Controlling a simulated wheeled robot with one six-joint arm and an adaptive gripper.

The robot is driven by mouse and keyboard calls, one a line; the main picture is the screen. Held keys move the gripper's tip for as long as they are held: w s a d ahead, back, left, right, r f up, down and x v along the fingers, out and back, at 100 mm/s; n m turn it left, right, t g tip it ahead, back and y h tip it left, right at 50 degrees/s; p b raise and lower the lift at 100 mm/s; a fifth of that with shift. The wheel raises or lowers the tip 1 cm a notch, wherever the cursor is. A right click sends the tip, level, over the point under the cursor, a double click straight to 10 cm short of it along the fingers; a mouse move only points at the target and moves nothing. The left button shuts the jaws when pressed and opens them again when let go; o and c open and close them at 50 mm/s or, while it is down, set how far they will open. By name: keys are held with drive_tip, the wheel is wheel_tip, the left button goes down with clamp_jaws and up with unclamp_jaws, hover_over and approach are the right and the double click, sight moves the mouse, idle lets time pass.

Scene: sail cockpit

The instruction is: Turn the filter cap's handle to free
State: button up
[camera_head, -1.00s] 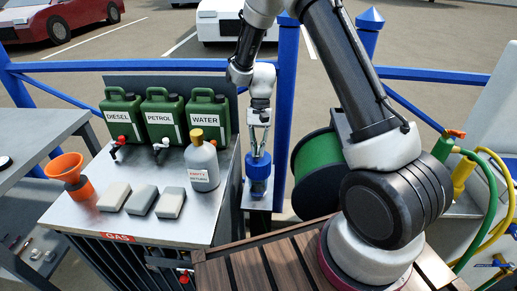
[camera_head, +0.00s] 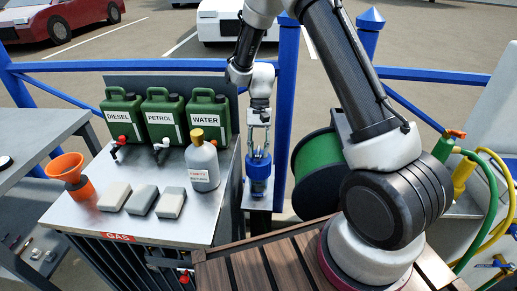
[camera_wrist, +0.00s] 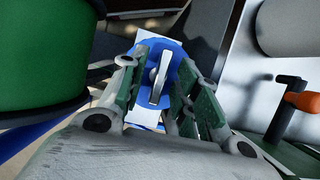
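The filter (camera_head: 258,184) stands on a small pale plate right of the metal counter in the head view, with a blue cap (camera_head: 259,167) on top. In the wrist view the blue cap (camera_wrist: 172,50) carries a pale bar handle (camera_wrist: 160,80), which runs roughly up and down the picture. My gripper (camera_head: 259,152) points down over the cap. In the wrist view my gripper (camera_wrist: 164,76) is open, with one green-padded finger on each side of the handle. Gaps show between handle and pads. The fingertips are at about cap height; whether they touch the cap I cannot tell.
A grey bottle (camera_head: 202,165) stands on the counter (camera_head: 110,222) close left of the filter. A green hose reel (camera_head: 318,172) is close on the right. A blue post (camera_head: 288,110) rises behind. Green jerrycans (camera_head: 160,118) and an orange funnel (camera_head: 67,170) are farther left.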

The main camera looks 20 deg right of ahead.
drive_tip(key=v, duration=1.2)
drive_tip(key=shift+w+f, duration=0.1)
drive_tip(key=shift+w, duration=0.05)
